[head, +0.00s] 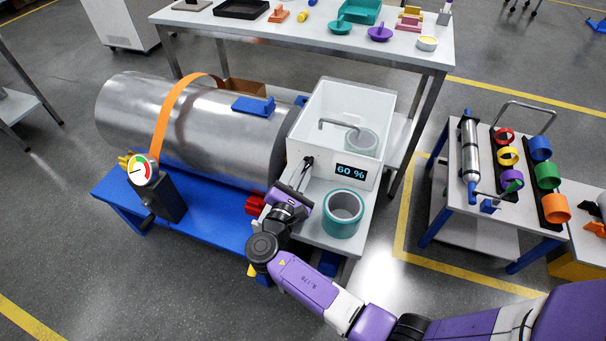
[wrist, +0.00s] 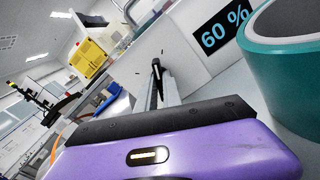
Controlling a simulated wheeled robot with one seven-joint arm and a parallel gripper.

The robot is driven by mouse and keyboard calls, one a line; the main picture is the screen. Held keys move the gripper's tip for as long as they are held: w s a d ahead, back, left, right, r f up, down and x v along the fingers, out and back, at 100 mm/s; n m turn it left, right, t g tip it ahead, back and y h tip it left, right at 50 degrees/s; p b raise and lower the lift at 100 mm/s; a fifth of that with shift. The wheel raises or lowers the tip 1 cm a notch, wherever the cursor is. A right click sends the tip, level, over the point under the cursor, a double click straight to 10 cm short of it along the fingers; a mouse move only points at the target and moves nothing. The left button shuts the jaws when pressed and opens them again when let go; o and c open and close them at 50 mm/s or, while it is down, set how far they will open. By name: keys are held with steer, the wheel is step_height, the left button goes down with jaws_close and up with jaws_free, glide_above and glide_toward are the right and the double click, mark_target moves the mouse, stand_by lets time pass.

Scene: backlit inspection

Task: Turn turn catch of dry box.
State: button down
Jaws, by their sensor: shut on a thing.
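The dry box (head: 369,102) is a white box with an open-looking top, standing right of the big metal cylinder. Its display (head: 351,172) reads 60 % and shows large in the wrist view (wrist: 220,27). The turn catch (head: 308,161) is a small black piece on the box's front face, left of the display. In the wrist view the catch (wrist: 156,66) stands at the tips of my fingers. My gripper (head: 302,174) reaches it from the front and is shut on it. The fingers partly hide the catch, so its exact angle is hard to tell.
A teal-rimmed cup (head: 343,213) stands on the white ledge close right of my gripper. The metal cylinder (head: 220,130) on a blue base and a red block (head: 256,204) lie to the left. A cart (head: 468,221) with coloured rings stands farther right, across clear floor.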

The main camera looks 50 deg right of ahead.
steer(key=shift+f+m+b, duration=0.1)
steer(key=shift+m+b, duration=0.7)
steer(key=shift+m, duration=0.8)
steer(key=c, duration=1.5)
jaws_free()
steer(key=shift+v, duration=3.95)
